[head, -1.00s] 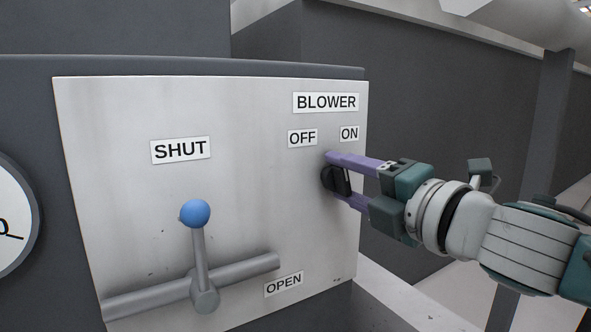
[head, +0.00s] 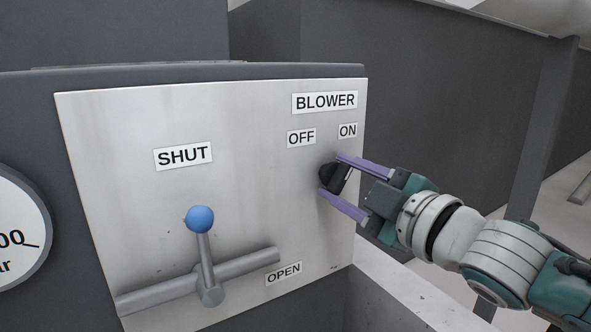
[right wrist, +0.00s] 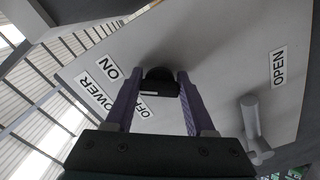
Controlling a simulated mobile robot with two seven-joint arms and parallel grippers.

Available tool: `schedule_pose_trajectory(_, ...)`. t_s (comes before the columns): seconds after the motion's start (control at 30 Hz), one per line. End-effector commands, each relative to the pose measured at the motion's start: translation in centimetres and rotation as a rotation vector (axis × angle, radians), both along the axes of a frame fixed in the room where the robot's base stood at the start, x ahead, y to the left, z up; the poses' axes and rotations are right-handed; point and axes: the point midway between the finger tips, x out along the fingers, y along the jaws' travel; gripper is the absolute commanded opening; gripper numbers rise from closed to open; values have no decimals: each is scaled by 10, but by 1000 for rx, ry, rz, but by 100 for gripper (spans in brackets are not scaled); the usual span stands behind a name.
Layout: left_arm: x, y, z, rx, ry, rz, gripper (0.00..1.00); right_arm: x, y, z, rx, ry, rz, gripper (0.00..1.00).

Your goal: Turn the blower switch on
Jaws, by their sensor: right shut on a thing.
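The blower switch (head: 335,179) is a black knob on the pale metal panel (head: 120,130), below the OFF label (head: 301,138) and the ON label (head: 347,130). My right gripper (head: 331,175) reaches in from the right and is shut on the knob, one purple finger above and one below. The fingers are tilted, the upper one nearer ON. In the right wrist view the knob (right wrist: 158,82) sits between the two fingertips. The fingers partly hide it, and its exact pointing is hard to tell. My left gripper is not in view.
A lever with a blue ball (head: 200,218) stands on a grey bar left of the switch, between the SHUT label (head: 183,156) and the OPEN label (head: 284,274). A round gauge (head: 18,238) is at the far left. A grey post (head: 541,130) stands at the right.

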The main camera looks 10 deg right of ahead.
Motion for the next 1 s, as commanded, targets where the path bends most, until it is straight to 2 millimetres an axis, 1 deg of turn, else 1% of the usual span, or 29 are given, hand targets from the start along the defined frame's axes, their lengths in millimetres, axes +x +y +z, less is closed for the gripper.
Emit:
schedule_pose_trajectory(0.03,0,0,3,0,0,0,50,0,0,1,24,9,0,0)
schedule_pose_trajectory(0.3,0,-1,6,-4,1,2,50,0,1,0,106,39,0,0)
schedule_pose_trajectory(0.83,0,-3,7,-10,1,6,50,0,1,0,128,46,1,0)
schedule_pose_trajectory(0.87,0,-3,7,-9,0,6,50,0,1,0,128,46,1,58)
schedule_pose_trajectory(1.0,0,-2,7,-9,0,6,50,0,1,0,126,45,1,74)
